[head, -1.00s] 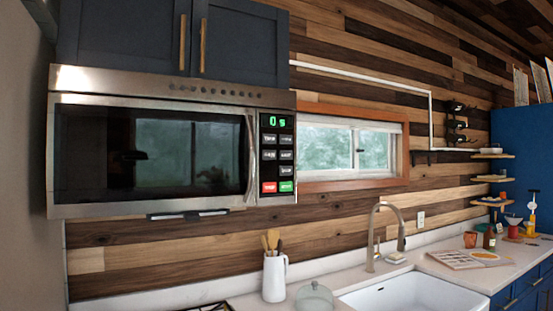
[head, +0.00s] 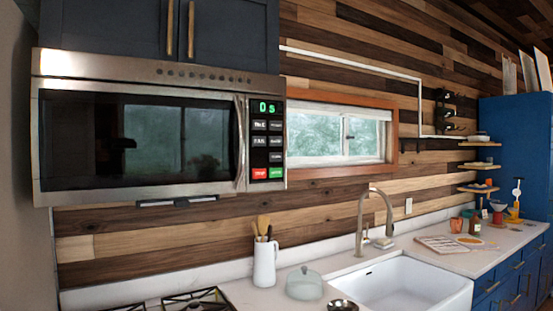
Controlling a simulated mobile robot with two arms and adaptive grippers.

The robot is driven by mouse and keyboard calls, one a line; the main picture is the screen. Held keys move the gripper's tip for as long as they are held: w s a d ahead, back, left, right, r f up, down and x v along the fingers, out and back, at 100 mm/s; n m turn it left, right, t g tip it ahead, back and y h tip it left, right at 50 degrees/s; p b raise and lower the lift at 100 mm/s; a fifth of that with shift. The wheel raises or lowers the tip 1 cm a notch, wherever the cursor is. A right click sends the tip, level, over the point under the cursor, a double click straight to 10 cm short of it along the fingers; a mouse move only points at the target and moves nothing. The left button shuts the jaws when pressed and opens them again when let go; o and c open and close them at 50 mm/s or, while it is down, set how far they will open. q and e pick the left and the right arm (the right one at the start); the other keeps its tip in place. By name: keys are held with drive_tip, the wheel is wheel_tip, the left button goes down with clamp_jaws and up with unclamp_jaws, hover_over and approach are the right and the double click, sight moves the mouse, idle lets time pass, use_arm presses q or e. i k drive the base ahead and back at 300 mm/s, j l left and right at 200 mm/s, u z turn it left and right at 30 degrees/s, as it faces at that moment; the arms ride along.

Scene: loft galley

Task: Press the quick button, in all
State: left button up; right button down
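The microwave (head: 140,141) hangs under dark cabinets at the left, its door shut. Its control panel (head: 267,140) is on the right side, with a green "0 s" display (head: 267,107) at the top. Below the display are two columns of small grey buttons with labels too small to read, so I cannot tell which is the quick button. A red button (head: 260,173) and a green button (head: 276,173) sit at the bottom. Neither of my grippers shows in the head view.
Below are a stove top (head: 195,301), a white utensil jug (head: 264,262), a lidded glass dish (head: 304,283), a metal bowl (head: 342,305) and a white sink (head: 408,287) with a tall faucet (head: 362,222). The space before the control panel looks clear.

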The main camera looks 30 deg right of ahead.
sight(274, 157)
drive_tip(key=i+l, duration=0.15)
drive_tip(key=l, duration=0.25)
drive_tip(key=i+l, duration=0.15)
drive_tip(key=l, duration=0.25)
drive_tip(key=i+l+z, duration=0.1)
drive_tip(key=l, duration=0.3)
drive_tip(key=i+l, duration=0.2)
drive_tip(key=l, duration=0.2)
drive_tip(key=i+l, duration=0.2)
drive_tip(key=l, duration=0.2)
